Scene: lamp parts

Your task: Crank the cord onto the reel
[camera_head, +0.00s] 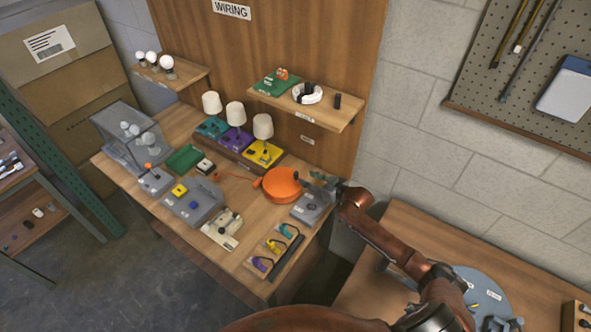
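The orange reel (281,187) lies flat near the right end of the wooden workbench. A thin orange cord (235,177) runs from its left side across the bench toward a small orange piece. A small dark spot that may be the crank knob is at the reel's upper right edge, close to my gripper. My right gripper (318,181) reaches in from the right at that edge. Its fingertips are too small to tell whether they are open, or whether they touch the reel. My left gripper is not in view.
A grey fixture (310,208) sits just below my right gripper.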

